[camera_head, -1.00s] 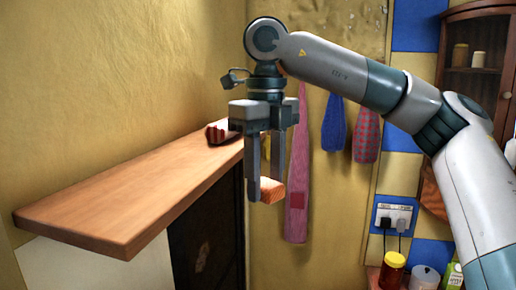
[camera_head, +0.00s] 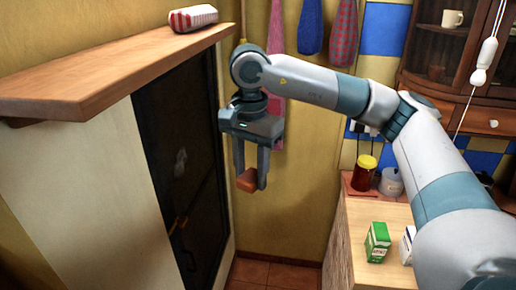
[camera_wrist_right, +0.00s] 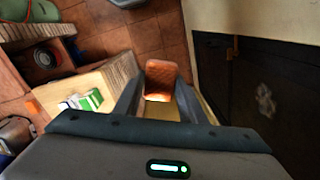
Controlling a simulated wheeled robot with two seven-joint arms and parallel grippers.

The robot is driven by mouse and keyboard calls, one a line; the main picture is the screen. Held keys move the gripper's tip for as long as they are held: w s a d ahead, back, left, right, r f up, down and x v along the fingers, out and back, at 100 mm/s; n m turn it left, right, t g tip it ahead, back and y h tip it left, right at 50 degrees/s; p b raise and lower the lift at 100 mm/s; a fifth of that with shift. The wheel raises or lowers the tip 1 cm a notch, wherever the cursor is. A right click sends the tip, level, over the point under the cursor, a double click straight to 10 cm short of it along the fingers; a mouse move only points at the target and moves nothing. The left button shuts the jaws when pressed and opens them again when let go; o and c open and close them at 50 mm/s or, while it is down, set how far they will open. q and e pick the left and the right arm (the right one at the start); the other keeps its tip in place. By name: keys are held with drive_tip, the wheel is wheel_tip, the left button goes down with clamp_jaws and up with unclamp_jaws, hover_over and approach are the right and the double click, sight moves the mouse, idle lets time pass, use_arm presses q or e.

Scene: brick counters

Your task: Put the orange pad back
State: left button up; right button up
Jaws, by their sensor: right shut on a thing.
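The orange pad (camera_head: 247,180) is a small orange-brown block held between the finger ends of my right gripper (camera_head: 252,184), which points down. In the right wrist view the pad (camera_wrist_right: 162,78) shows between the two fingers, above the floor. The gripper hangs in open air to the right of the dark door panel and appears lower than the wooden shelf (camera_head: 120,72). The pad touches nothing else that I can see. My left gripper is not in view.
A red-and-white striped packet (camera_head: 193,17) lies on the shelf's far end. A dark door (camera_head: 180,150) stands below the shelf. At right, a counter (camera_head: 350,235) holds a green carton (camera_head: 377,242), a yellow-lidded jar (camera_head: 364,174) and a white pot (camera_head: 391,182). Hanging cloths (camera_head: 311,27) line the back wall.

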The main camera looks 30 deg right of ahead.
drive_tip(key=s+a+f+n+b, duration=0.1)
drive_tip(key=a+f+n+b, duration=0.1)
drive_tip(key=f, duration=0.5)
drive_tip(key=a+f+n+b, duration=0.3)
drive_tip(key=f+n+b, duration=0.1)
drive_tip(key=f+n, duration=0.2)
drive_tip(key=s+a+f+n+b, duration=0.1)
drive_tip(key=a+f+n+b, duration=0.2)
drive_tip(key=f+n, duration=0.2)
wheel_tip(320, 180, down, 3)
drive_tip(key=shift+s+r, duration=0.15)
drive_tip(key=shift+s, duration=0.15)
